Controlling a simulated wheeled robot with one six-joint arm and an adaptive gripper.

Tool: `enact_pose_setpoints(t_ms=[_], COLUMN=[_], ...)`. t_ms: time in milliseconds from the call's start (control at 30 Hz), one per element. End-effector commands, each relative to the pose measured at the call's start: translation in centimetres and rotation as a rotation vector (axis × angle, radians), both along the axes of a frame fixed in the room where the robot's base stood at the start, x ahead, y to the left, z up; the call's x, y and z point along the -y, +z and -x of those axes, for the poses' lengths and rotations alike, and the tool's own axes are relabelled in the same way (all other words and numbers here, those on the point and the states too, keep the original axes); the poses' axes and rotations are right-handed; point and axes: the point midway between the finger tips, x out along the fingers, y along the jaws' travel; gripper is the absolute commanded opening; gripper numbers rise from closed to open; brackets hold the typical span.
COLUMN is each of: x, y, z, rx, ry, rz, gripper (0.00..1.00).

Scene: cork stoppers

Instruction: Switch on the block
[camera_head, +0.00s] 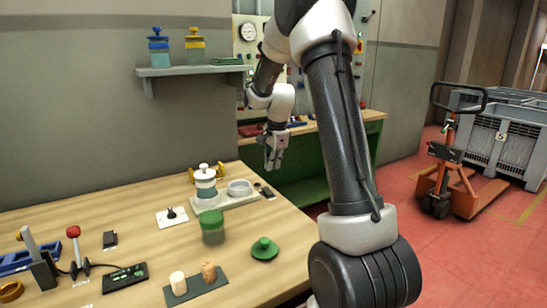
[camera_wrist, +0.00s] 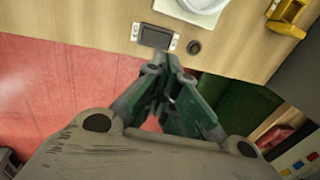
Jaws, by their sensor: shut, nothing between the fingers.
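A small dark block with pale end pieces (camera_wrist: 155,37) lies near the table's edge in the wrist view. It also shows at the table's right corner in the head view (camera_head: 266,192). I cannot tell the state of any switch on it. A small dark round knob-like piece (camera_wrist: 194,46) sits beside it. My gripper (camera_head: 272,165) is shut and empty, above and beyond the table's right edge. Its fingertips meet in the wrist view (camera_wrist: 168,66), apart from the block in the picture.
A white tray (camera_head: 238,201) carries a jar and a dish. A green jar (camera_head: 212,228), green lid (camera_head: 264,249), cork stoppers on a dark mat (camera_head: 196,285), a toggle plate (camera_head: 172,217) and a red-knobbed lever (camera_head: 74,245) stand on the table. A green bench (camera_head: 310,160) is behind.

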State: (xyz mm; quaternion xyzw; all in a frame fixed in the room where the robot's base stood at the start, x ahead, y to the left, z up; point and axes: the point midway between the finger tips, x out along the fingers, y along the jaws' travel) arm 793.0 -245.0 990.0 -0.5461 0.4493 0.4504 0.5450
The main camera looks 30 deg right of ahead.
Motion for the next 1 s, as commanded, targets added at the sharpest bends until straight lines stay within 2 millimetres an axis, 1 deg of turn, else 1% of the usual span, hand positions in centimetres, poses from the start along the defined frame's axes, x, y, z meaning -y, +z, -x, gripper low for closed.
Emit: enact_pose_setpoints(t_ms=[33,200,300,400,600,900,1000], x=[0.0,0.0,0.0,0.0,0.0,0.0,-0.1], y=[-1.2,-4.6,-6.2,-7.4,-8.3,-8.3,-8.7], z=[-0.1,-0.8,-1.1,-1.4,-1.6,-1.6,-1.9], rx=[-0.005,-0.004,-0.002,-0.002,-0.001,-0.001,-0.036], ry=[0.000,0.000,0.000,0.000,0.000,0.000,0.002], rz=[-0.001,-0.001,-0.001,-0.001,-0.001,0.000,-0.002], gripper=[0.00,0.00,0.00,0.00,0.00,0.00,0.00])
